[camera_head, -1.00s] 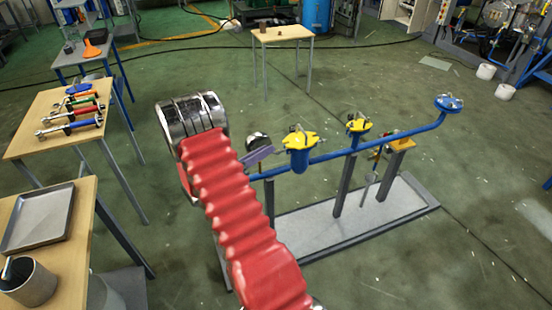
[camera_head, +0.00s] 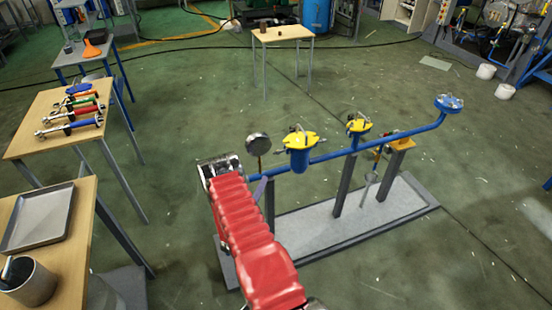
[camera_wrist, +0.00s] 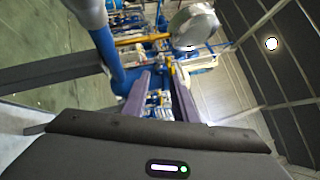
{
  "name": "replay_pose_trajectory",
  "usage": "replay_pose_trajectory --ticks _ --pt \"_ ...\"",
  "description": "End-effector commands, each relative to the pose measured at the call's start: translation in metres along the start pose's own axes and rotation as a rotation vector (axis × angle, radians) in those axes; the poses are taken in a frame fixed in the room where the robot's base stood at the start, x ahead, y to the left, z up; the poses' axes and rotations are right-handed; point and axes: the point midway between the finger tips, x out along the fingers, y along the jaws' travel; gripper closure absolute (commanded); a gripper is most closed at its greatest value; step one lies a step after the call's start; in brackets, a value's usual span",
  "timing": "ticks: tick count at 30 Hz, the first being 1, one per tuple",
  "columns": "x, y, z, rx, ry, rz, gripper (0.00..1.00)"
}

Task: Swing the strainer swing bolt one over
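The strainer is a blue pot with a yellow cover (camera_head: 299,140) on the blue pipe rack. Small metal bolts show around its cover, but which is swing bolt one I cannot tell. A second yellow-topped fitting (camera_head: 358,126) sits further right on the pipe. My gripper is mostly hidden behind my red arm in the head view; a purple finger shows below the pipe's left end. In the wrist view my gripper (camera_wrist: 159,74) has its two purple fingers apart, with nothing held between them. The strainer's bolts are not clear there.
A round gauge (camera_head: 258,144) stands left of the strainer and shows in the wrist view (camera_wrist: 194,25). The blue pipe (camera_wrist: 108,45) passes close left of my fingers. Grey posts (camera_head: 345,185) rise from the base plate (camera_head: 310,228). A tool table (camera_head: 40,105) stands left.

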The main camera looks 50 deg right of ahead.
Motion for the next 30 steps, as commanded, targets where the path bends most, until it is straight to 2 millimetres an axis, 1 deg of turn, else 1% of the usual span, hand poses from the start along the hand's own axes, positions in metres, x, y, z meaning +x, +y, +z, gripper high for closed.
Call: replay_pose_trajectory --ticks 9,14,20,30 --pt "0.001 0.000 0.000 0.001 0.001 0.000 0.74" --pt "0.009 0.000 0.000 0.002 0.002 0.000 0.74" --pt "0.033 -0.001 -0.001 0.002 0.003 -0.002 0.74" --pt "0.086 -0.001 -0.002 0.001 0.004 -0.002 0.74"
